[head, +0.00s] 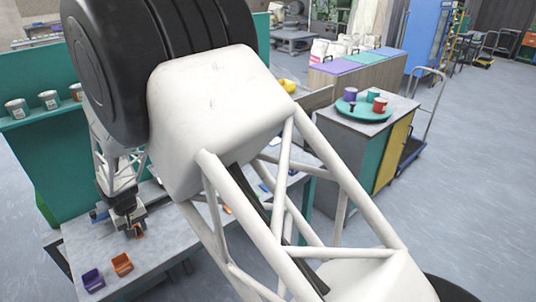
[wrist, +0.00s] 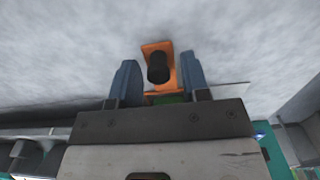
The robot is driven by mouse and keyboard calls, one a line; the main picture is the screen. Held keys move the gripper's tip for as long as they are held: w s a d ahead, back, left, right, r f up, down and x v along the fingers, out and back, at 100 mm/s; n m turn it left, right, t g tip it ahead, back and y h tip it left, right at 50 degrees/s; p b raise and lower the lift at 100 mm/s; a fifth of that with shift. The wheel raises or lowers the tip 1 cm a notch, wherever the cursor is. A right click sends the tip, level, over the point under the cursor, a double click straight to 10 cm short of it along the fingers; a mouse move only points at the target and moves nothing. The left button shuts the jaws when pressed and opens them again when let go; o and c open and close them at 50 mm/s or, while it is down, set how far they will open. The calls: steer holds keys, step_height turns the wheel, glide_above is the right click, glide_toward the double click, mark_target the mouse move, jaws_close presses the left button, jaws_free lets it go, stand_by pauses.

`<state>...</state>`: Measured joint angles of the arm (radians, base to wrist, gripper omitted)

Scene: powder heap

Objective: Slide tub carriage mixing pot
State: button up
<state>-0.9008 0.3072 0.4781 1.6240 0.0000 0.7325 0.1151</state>
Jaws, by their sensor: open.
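My gripper (head: 125,217) points down over the grey worktop at the left of the head view. In the wrist view its two blue fingers (wrist: 159,82) are open, one on each side of an orange piece (wrist: 148,47) with a black knob (wrist: 158,68). The knob lies between the fingers, with a gap visible on both sides. A bit of green shows low between the fingers. The orange piece also shows under the gripper in the head view (head: 138,231). I cannot tell whether it is the tub carriage. No mixing pot can be made out for certain.
A purple tub (head: 93,279) and an orange tub (head: 122,264) stand near the worktop's (head: 83,238) front edge. White pots (head: 49,99) stand on a teal shelf at left. A teal tray (head: 364,109) with coloured cups sits on a cabinet. My arm hides the middle.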

steer(key=shift+r, duration=3.7)
steer(key=shift+w+d+r, duration=0.1)
steer(key=shift+d+r, duration=0.1)
steer(key=shift+d, duration=0.05)
steer(key=w+d+r+m, duration=0.1)
steer(key=d+r, duration=0.5)
steer(key=d, duration=0.6)
steer(key=d+r+m+t, duration=0.1)
steer(key=d+r+m, duration=0.1)
steer(key=d+r, duration=0.75)
steer(key=w+d+r+m, duration=0.1)
steer(key=d+r, duration=0.2)
steer(key=d, duration=1.2)
steer(key=s+d+r+m, duration=0.1)
steer(key=s+d+m, duration=0.1)
steer(key=s+d, duration=1)
steer(key=s+d+r+m+t, duration=0.1)
steer(key=s+d+r+m, duration=0.1)
steer(key=s+d, duration=1)
steer(key=d+m, duration=0.1)
steer(key=d, duration=0.3)
steer(key=shift+d+r+t, duration=0.2)
steer(key=shift+t, duration=0.1)
